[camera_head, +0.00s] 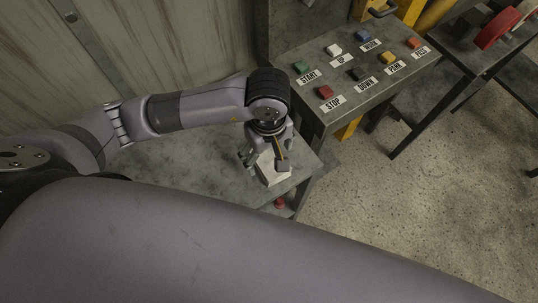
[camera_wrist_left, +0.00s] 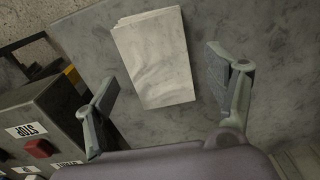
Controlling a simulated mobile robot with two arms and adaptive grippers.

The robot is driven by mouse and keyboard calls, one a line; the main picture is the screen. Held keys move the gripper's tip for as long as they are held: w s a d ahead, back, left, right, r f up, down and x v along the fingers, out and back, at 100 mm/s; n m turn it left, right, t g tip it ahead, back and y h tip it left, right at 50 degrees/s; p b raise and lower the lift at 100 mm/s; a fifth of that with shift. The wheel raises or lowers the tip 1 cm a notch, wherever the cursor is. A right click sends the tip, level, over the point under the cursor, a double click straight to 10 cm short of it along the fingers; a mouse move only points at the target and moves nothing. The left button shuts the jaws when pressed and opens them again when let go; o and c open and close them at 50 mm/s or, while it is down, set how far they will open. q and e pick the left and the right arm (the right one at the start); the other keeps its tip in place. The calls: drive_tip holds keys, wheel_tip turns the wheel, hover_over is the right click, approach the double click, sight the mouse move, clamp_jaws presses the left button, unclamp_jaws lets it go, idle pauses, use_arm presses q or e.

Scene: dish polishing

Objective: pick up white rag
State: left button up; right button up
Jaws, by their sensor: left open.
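The white rag (camera_head: 270,172) lies on the grey table (camera_head: 190,175), near its right edge. In the left wrist view the rag (camera_wrist_left: 154,58) is a flat, roughly rectangular white stack. My left gripper (camera_head: 265,162) is over the rag in the head view and partly hides it. In the left wrist view its two fingers (camera_wrist_left: 165,85) are spread wide, one on each side of the rag, and nothing is between them in their grip. I cannot tell how high they are above the table. My right gripper is not in view.
A control box (camera_head: 360,75) with several coloured, labelled buttons stands right of the table. A red round object (camera_head: 279,203) is below the table's edge. Another metal table (camera_head: 470,50) with a red wheel (camera_head: 498,27) stands at the upper right. Concrete floor (camera_head: 400,200) is clear.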

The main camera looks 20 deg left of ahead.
use_arm(q)
drive_tip(key=shift+f, duration=1.3)
drive_tip(key=c, duration=1.4)
drive_tip(key=shift+r, duration=0.1)
